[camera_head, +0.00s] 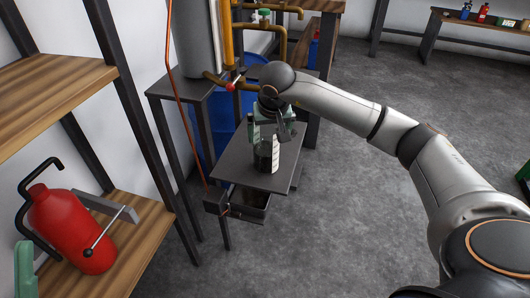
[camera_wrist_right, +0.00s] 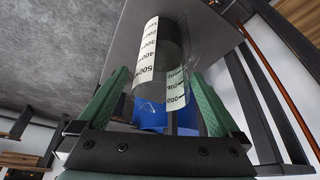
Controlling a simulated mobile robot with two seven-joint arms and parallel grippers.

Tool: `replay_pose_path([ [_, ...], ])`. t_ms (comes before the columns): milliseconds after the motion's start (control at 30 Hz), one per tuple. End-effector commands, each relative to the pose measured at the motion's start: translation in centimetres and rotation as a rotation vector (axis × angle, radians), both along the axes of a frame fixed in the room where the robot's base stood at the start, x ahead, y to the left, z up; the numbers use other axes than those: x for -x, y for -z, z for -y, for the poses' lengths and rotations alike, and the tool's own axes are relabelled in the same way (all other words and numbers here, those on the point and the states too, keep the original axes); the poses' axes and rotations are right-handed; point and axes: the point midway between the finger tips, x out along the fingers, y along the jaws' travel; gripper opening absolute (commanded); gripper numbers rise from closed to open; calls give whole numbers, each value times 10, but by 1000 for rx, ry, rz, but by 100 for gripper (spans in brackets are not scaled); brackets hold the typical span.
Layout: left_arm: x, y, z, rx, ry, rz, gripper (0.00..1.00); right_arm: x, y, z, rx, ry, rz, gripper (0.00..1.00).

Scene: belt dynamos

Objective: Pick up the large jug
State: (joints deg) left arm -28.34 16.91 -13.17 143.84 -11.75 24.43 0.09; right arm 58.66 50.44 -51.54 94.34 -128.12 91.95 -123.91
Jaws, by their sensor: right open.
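The large jug (camera_head: 266,158) is a clear and dark measuring vessel with a white number scale. It stands upright on a small dark grey table (camera_head: 246,176). My right gripper (camera_head: 271,131) is above it, pointing down, with its green fingers apart at the jug's upper part. In the right wrist view the jug (camera_wrist_right: 168,48) shows between and beyond the two green fingers (camera_wrist_right: 157,85), with a visible gap on the left side. Contact on the right side is hard to tell. My left gripper is not clearly seen.
Pipes and a red-tipped valve lever (camera_head: 233,85) are close behind my right gripper. A blue barrel (camera_head: 226,125) stands behind the table. A wooden shelf at left holds a red canister (camera_head: 72,228). A green object (camera_head: 24,268) shows at the left edge. Floor at right is clear.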

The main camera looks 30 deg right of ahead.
Motion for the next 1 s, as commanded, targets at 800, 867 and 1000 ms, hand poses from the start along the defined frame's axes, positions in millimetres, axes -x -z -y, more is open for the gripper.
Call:
replay_pose_path([
  [800, -2, 30, 3, 20, 33, -32, 50, -24, 62, 8, -3, -1, 3, 100],
  [867, -2, 31, 3, 18, 35, -33, 50, -24, 62, 8, -4, -1, 2, 97],
  [1000, -1, 31, 3, 16, 36, -31, 50, -24, 62, 8, -4, -1, 2, 81],
])
